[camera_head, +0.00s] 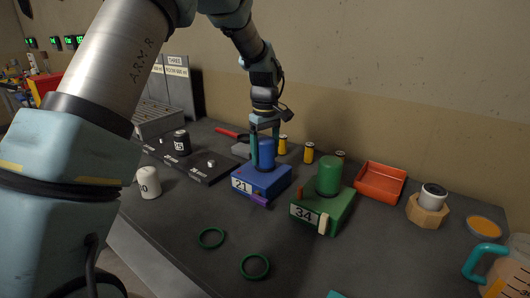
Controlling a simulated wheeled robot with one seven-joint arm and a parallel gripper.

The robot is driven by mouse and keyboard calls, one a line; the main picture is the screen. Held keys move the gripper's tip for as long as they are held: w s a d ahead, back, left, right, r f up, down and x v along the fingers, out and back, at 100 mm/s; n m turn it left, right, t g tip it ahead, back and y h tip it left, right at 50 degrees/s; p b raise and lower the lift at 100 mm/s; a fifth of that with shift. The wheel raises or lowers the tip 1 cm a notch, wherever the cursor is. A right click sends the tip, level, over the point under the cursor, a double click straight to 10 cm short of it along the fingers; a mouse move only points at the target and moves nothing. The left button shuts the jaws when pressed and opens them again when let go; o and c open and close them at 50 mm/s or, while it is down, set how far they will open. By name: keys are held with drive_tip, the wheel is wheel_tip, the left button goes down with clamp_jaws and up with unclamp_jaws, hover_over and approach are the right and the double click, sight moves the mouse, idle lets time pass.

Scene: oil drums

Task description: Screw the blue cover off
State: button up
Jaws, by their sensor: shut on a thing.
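The blue cover (266,153) is an upright cylinder on top of the blue box (262,184) marked 21, near the middle of the bench. My gripper (265,147) comes down from above and is shut on the blue cover, with one finger on each side of it. The cover sits at the top of the box; whether it touches the box or is slightly raised cannot be told. A purple piece (260,201) sticks out from the front of the blue box.
A green box (322,212) marked 34 with a green cover (328,176) stands close on the right. Behind are yellow-topped cylinders (308,153) and a red tray (381,182). A white canister (148,182) stands left. Green rings (255,266) lie in front on clear bench.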

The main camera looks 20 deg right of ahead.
drive_tip(key=shift+n, duration=0.7)
drive_tip(key=n, duration=0.1)
drive_tip(key=n+p, duration=0.1)
drive_tip(key=n, duration=0.1)
drive_tip(key=shift+r+n, duration=0.2)
drive_tip(key=shift+n, duration=0.1)
drive_tip(key=shift+f+n+p, duration=0.15)
drive_tip(key=shift+n+p, duration=0.45)
drive_tip(key=shift+n, duration=0.8)
